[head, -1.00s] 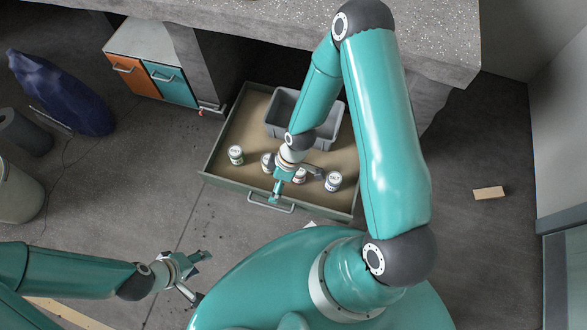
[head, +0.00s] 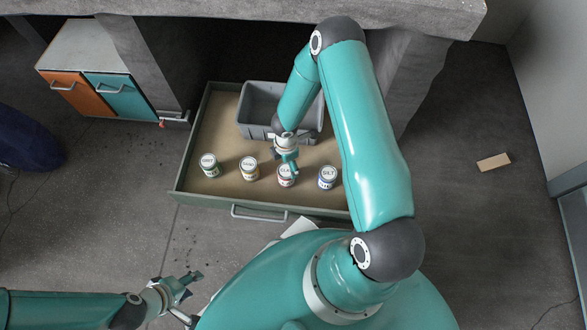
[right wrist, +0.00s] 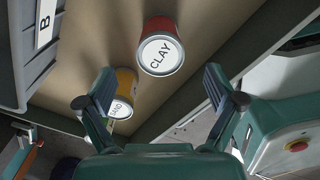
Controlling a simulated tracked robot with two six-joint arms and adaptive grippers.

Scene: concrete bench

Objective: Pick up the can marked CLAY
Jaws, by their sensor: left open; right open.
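The CLAY can (head: 286,181) is red with a white lid and stands upright in the open drawer, third from the left in a row of cans. In the right wrist view the CLAY can (right wrist: 160,54) is clear, just beyond and between the fingertips. My right gripper (head: 287,160) is open and empty over the back side of this can, partly covering it in the head view. It does not hold the can; whether it touches the can I cannot tell.
The yellow SAND can (head: 249,173) stands left of CLAY, the blue SILT can (head: 327,181) right, and a green can (head: 209,169) far left. A grey bin (head: 258,100) sits behind them in the drawer (head: 190,170). The bench (head: 230,12) overhangs the back.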

